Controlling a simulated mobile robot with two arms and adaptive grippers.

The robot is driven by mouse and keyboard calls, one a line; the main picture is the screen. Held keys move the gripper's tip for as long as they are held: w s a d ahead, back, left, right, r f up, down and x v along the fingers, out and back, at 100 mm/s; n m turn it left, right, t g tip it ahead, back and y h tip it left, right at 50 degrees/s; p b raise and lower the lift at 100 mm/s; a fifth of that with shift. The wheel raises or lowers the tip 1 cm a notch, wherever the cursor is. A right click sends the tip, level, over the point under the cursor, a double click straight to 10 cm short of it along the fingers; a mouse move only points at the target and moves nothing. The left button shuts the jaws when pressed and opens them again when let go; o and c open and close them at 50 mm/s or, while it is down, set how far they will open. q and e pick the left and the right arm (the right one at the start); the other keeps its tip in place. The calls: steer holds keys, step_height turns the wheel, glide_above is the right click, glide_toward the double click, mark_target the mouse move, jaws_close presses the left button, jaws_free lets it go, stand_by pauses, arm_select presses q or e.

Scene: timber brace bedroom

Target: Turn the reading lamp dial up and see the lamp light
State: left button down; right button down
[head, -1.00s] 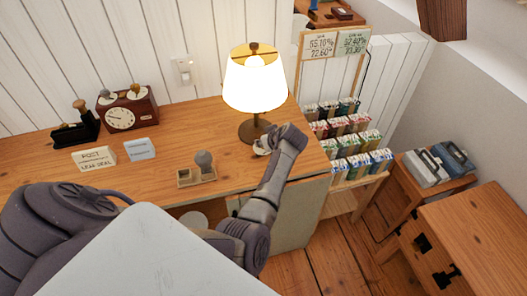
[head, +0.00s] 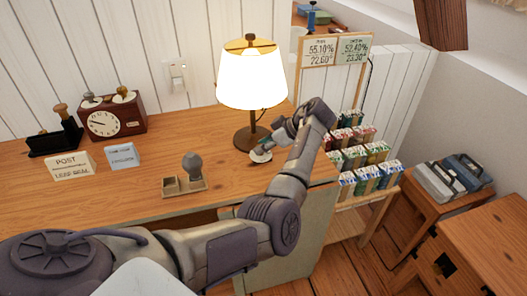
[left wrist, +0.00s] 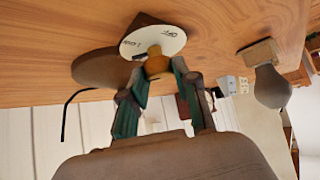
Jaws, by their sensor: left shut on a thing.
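The reading lamp (head: 253,80) stands on the right part of the desk, and its shade glows. The dial (head: 260,157), a round white plate with writing, lies at the foot of the lamp. In the left wrist view, which is upside down, the dial plate (left wrist: 150,40) bears a brownish knob (left wrist: 157,66). My left gripper (head: 264,148) reaches down to the dial from the right. Its two green fingers (left wrist: 160,75) are closed on the knob from both sides. In the head view the gripper partly hides the dial. My right gripper is out of view.
A wooden holder with a grey round-topped object (head: 192,170) stands left of the dial. A clock (head: 112,115), a dark stand (head: 55,138) and cards (head: 70,167) are farther left. A rack of packets (head: 365,160) stands right of the desk. The desk's middle is clear.

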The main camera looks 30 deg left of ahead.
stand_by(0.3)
arm_select(q)
steer(key=c, duration=0.9)
jaws_free()
steer(key=shift+o, duration=0.2)
steer(key=v, duration=1.2)
